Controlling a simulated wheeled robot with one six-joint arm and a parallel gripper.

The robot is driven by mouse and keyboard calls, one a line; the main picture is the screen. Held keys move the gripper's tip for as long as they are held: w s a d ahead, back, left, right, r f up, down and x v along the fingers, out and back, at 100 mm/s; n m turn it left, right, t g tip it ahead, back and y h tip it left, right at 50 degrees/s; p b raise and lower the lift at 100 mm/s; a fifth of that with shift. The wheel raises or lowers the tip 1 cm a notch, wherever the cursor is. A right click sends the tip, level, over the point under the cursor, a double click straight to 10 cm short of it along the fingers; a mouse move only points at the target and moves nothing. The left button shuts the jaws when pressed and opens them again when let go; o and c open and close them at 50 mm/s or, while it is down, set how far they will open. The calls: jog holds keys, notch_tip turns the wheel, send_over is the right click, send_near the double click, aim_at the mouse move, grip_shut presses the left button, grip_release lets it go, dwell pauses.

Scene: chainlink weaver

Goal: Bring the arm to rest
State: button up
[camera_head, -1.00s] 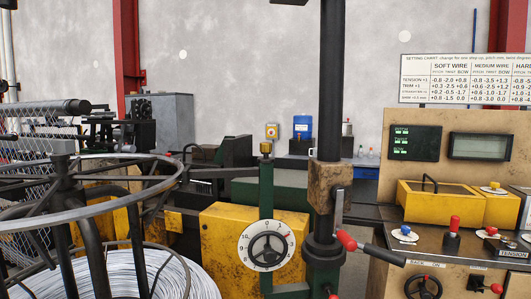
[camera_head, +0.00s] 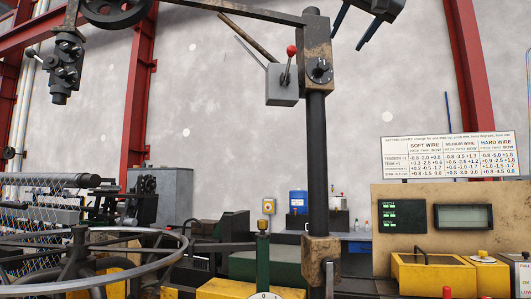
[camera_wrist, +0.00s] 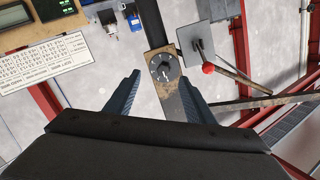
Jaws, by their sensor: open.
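My gripper (camera_head: 347,42) hangs at the top of the head view, right of the black post (camera_head: 317,150), with its two dark blue fingers pointing down and left. In the wrist view my gripper (camera_wrist: 159,76) is open, its fingers spread and nothing held between them. The post's worn top block with a black dial (camera_wrist: 164,72) shows in the gap between the fingers, seemingly beyond the tips. I see no contact with it.
A grey box with a red-knobbed lever (camera_head: 282,84) sits beside the post top, and a beam runs left from it. A wire reel with a metal ring (camera_head: 95,262) stands at lower left. The control panel (camera_head: 405,232) and setting chart (camera_head: 447,157) are at right.

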jog(key=w+f+g, duration=0.2)
jog(key=w+f, duration=0.1)
jog(key=f, duration=0.9)
jog(key=w+f+g, duration=0.2)
jog(key=w+f, duration=0.2)
jog(key=f, duration=0.8)
jog(key=w+f+g, duration=0.2)
jog(key=w+f, duration=0.1)
jog(key=f, duration=0.8)
jog(key=s+f+n+g, duration=0.1)
jog(key=s+f+g, duration=0.1)
jog(key=f, duration=0.9)
jog(key=s+f+n+g, duration=0.1)
jog(key=s+f+g, duration=0.15)
jog(key=f, duration=0.95)
jog(key=s+a+f+n+g+h, duration=0.1)
jog(key=s+f+g, duration=0.4)
jog(key=s+f, duration=1.9)
notch_tip(320, 180, down, 3)
jog(key=shift+a+f+n, duration=0.15)
jog(key=shift+a+n, duration=0.35)
jog(key=shift+n, duration=0.2)
